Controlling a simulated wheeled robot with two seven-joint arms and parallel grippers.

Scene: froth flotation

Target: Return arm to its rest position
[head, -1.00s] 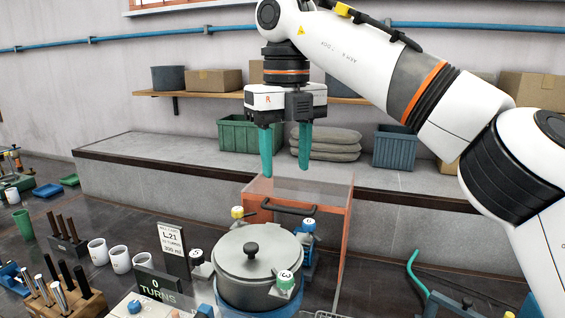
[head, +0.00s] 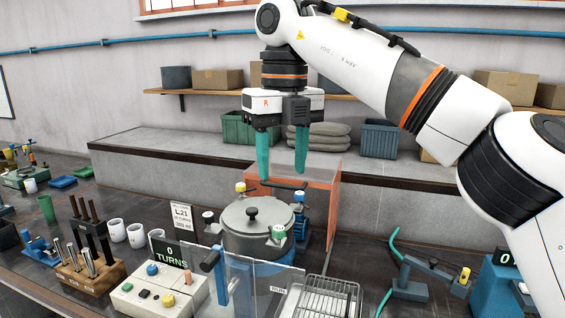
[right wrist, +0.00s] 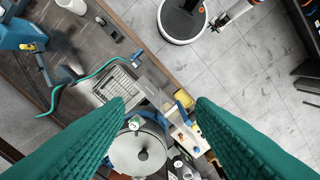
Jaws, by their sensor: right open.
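My right gripper (head: 282,165) has teal fingers that point down, apart and empty. In the head view it hangs above and behind the lidded grey pot (head: 240,238), in front of the clear box with orange edges (head: 335,205). In the right wrist view the two fingers (right wrist: 160,110) frame the pot's lid (right wrist: 138,155) from above, with nothing between them. The right arm (head: 370,70) reaches in from the right, raised over the bench. My left gripper is in none of the current views.
On the bench stand a control box (head: 150,295) with buttons, a sign reading 0 TURNS (head: 170,255), white cups (head: 117,230), a wooden tool block (head: 92,280), a wire rack (head: 325,300) and a clear panel (head: 265,285). Bins and boxes (head: 378,139) stand behind.

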